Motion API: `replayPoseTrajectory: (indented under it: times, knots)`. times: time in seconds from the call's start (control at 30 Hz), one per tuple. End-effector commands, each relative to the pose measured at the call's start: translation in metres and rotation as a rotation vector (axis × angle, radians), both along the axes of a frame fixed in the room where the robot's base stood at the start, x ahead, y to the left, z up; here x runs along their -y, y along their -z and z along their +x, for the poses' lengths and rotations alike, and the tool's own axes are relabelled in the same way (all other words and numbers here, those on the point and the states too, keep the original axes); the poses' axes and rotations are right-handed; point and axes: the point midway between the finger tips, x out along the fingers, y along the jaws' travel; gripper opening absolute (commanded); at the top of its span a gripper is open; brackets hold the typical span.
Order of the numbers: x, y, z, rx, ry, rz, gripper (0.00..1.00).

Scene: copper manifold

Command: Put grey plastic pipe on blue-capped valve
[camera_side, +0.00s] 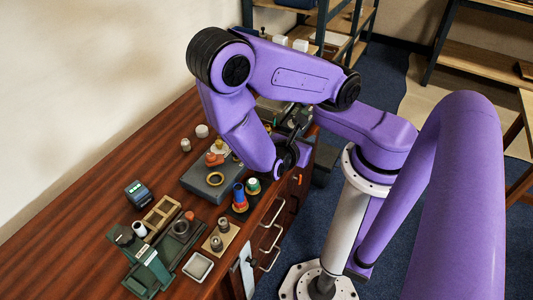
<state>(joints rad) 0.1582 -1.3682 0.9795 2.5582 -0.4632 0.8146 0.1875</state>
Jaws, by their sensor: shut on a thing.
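My gripper (299,119) is at the far right end of the wooden workbench, partly behind my purple wrist. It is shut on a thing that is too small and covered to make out. I cannot pick out the grey plastic pipe with certainty. A small blue-topped piece with red below (238,193) stands near the bench's front edge and may be the blue-capped valve. It is nearer the camera than my gripper and apart from it.
A green vise-like tool (143,262), a wooden tray (162,212), a pale square dish (198,267) and a board with metal fittings (218,240) crowd the near end.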

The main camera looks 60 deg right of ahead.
Motion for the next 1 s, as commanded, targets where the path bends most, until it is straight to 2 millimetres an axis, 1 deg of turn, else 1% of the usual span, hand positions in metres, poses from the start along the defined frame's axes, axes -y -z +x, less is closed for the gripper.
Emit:
replayPoseTrajectory:
  times: [0.3, 0.6, 0.9, 1.0]
  knots:
    - [0.005, 0.011, 0.024, -0.001, 0.003, -0.001, 0.03]
    - [0.007, 0.015, 0.037, 0.000, -0.001, -0.008, 0.03]
    - [0.009, 0.021, 0.046, -0.002, 0.000, -0.001, 0.03]
    - [0.011, 0.027, 0.058, -0.001, 0.004, 0.001, 0.03]
